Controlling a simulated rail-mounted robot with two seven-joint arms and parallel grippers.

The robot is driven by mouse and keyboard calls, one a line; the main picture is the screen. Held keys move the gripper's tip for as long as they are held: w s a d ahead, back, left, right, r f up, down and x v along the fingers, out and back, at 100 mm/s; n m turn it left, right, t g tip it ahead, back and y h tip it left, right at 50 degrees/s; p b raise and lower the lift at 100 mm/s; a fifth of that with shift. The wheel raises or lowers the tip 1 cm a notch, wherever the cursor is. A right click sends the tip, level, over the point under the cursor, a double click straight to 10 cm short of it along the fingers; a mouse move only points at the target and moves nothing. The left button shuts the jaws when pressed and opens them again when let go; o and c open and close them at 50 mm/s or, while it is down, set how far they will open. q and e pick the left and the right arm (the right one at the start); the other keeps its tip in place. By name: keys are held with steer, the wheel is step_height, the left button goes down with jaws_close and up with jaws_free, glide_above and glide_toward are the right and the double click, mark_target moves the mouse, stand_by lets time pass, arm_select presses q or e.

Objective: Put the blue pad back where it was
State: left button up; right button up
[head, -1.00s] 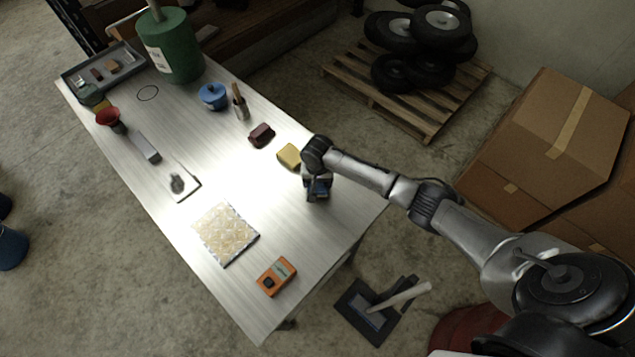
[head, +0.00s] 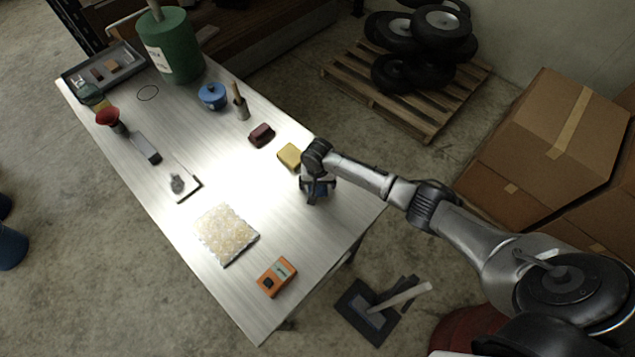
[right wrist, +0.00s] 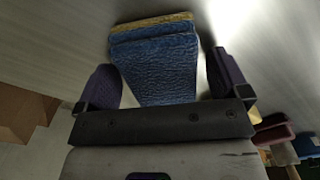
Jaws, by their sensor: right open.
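The blue pad (head: 317,190) is under my right gripper, near the right-hand edge of the metal table, and is mostly hidden by it in the head view. In the right wrist view the blue pad (right wrist: 157,68) lies between the two fingers, with a yellow edge at its far end. My right gripper (right wrist: 163,62) is open around it, with a gap visible on each side. The gripper also shows in the head view (head: 318,194). My left gripper is not in view.
A yellow block (head: 289,155) and a dark red block (head: 262,135) lie close behind the gripper. An orange device (head: 277,277) and a patterned pad (head: 226,235) lie toward the near end of the table (head: 255,318). The tabletop between them and the gripper is clear.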

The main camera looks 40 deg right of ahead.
step_height(320, 180, up, 12)
steer(key=p, duration=0.1)
steer(key=shift+r, duration=0.15)
stand_by(0.4)
steer(key=s+a+f+n, duration=0.2)
steer(key=s+a, duration=0.1)
steer(key=s, duration=0.2)
steer(key=s+a+f+n+t, duration=0.1)
steer(key=s+a+n, duration=0.1)
steer(key=s+a, duration=0.2)
steer(key=s+a+f+n+y, duration=0.1)
steer(key=s+a+f+n, duration=0.1)
steer(key=s+a, duration=0.2)
steer(key=shift+s+a+f+n+t, duration=0.1)
steer(key=shift+s+f+n+t, duration=0.1)
steer(key=shift+s, duration=0.4)
steer(key=shift+s+a+f+n+t, duration=0.1)
steer(key=shift+s+f, duration=0.05)
steer(key=shift+s, duration=0.4)
steer(key=s+r+n+t, duration=0.1)
steer(key=s+r, duration=0.1)
steer(key=s, duration=0.5)
steer(key=s+r+n+t, duration=0.1)
steer(key=s+r+n, duration=0.1)
steer(key=s, duration=0.6)
steer(key=shift+s+d+r+h, duration=0.25)
steer(key=shift+r+h, duration=0.15)
steer(key=shift+r, duration=0.4)
steer(key=shift+w+a, duration=0.1)
